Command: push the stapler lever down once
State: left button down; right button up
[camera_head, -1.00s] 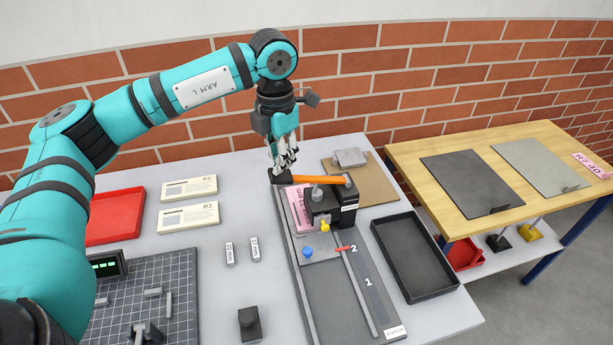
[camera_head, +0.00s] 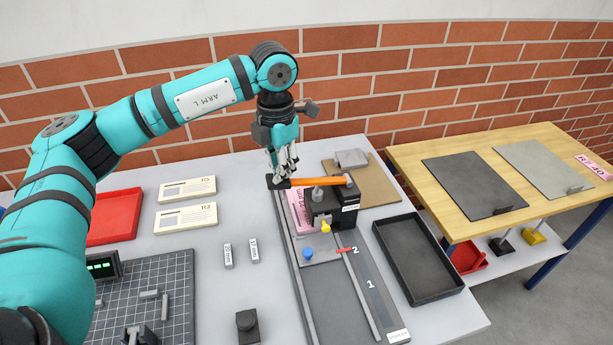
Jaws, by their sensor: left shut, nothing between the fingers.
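The stapler (camera_head: 345,212) is a black block standing on a grey bed with a rail. Its orange lever (camera_head: 318,182) sticks out to the left from the top and ends in a black grip (camera_head: 278,183). The lever lies nearly level, with its black end slightly low. My left gripper (camera_head: 283,172) points down, shut and empty, with its fingertips at the lever's black end; they look to be touching it. A pink paper (camera_head: 300,212) lies at the stapler's left side, partly hidden under the lever. My right gripper is not in view.
A black tray (camera_head: 455,290) stands to the right of the stapler bed and a red tray (camera_head: 115,215) is at the left. Two labelled cards (camera_head: 187,190) lie between. A brown board (camera_head: 378,190) with a grey block is behind. A wooden table (camera_head: 540,140) stands at right.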

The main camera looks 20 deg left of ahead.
pick_arm(q)
jog(key=shift+f+b, duration=0.8)
jog(key=shift+f, duration=0.35)
jog(key=shift+r, duration=0.2)
jog(key=shift+d+r+p, duration=0.1)
jog(key=shift+r+p, duration=0.9)
jog(key=shift+r, duration=0.3)
notch_tip(320, 180, up, 7)
jog(key=p, duration=0.4)
